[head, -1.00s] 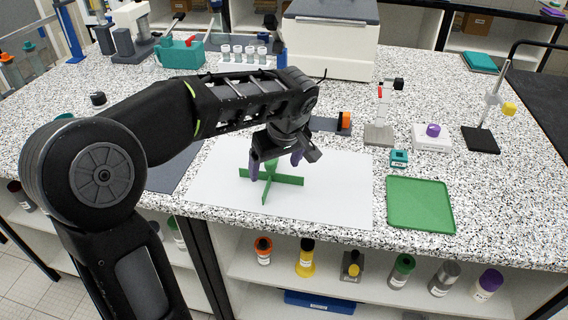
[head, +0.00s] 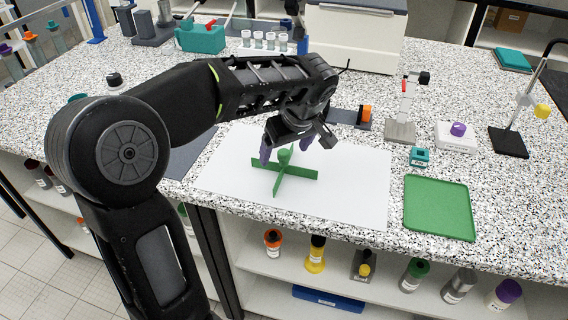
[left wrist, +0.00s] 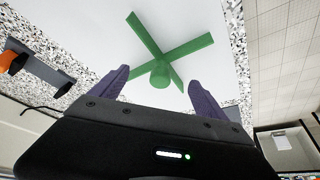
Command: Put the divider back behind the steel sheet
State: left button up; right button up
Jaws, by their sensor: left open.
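The divider (head: 297,173) is a green cross of upright plates with a round knob on top. It stands on a white sheet (head: 356,200) on the bench. My left gripper (head: 286,149) is open just above the divider, its purple fingers on either side of the knob and apart from it. In the left wrist view the knob and cross (left wrist: 190,47) show beyond the open fingers (left wrist: 158,86). My right gripper is not in view.
A green tray (head: 438,207) lies to the right, with a small teal device (head: 419,156) behind it. Stands and a white scale-like box (head: 456,137) are at the right. A tube rack (head: 265,48) and a large white machine (head: 355,38) stand at the back.

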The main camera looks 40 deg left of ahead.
aim_at(282, 160)
pick_arm(q)
jog(key=p+x, duration=0.1)
jog(key=x, duration=0.4)
jog(key=shift+f, duration=0.15)
jog(key=shift+c, duration=0.6)
grip_shut()
dwell(0.8)
